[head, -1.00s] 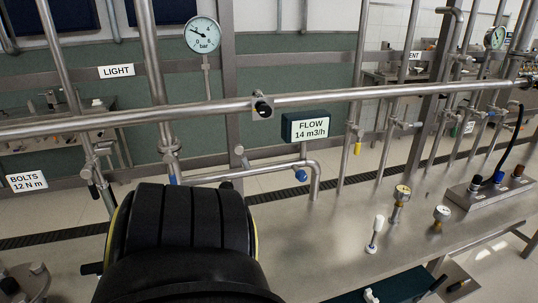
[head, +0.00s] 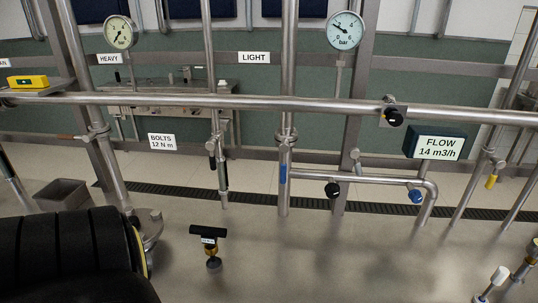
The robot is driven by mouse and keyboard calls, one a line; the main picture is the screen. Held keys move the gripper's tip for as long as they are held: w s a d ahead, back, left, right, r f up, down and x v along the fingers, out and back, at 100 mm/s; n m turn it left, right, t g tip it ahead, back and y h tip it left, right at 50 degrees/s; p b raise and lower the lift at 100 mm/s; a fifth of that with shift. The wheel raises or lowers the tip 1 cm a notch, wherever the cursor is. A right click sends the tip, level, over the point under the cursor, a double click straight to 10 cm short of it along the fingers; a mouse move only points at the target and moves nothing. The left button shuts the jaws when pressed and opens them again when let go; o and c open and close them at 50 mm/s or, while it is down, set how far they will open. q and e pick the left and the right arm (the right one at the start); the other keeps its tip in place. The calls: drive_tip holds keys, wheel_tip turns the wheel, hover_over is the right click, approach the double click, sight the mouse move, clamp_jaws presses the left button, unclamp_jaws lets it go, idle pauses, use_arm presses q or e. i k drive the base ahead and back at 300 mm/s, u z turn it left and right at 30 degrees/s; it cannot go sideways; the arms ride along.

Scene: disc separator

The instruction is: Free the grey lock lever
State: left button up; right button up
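I cannot make out a grey lock lever for certain. In the head view, a small grey metal fitting with a round knob (head: 154,224) stands low on the left, partly hidden behind a large black ribbed body with a yellow edge (head: 70,250). A grey stub with a round end (head: 355,157) shows by the pipework at right of centre. I cannot tell whether either is the lever.
A black T-handled tool (head: 208,236) stands upright on the grey surface. A horizontal steel pipe (head: 250,103) crosses the view. A FLOW box (head: 436,143) is at right, a BOLTS sign (head: 161,142) at left, an open bin (head: 62,194) far left. The surface at lower centre is clear.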

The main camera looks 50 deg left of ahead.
sight(354, 153)
drive_tip(key=u, duration=1.6)
drive_tip(key=i, duration=0.1)
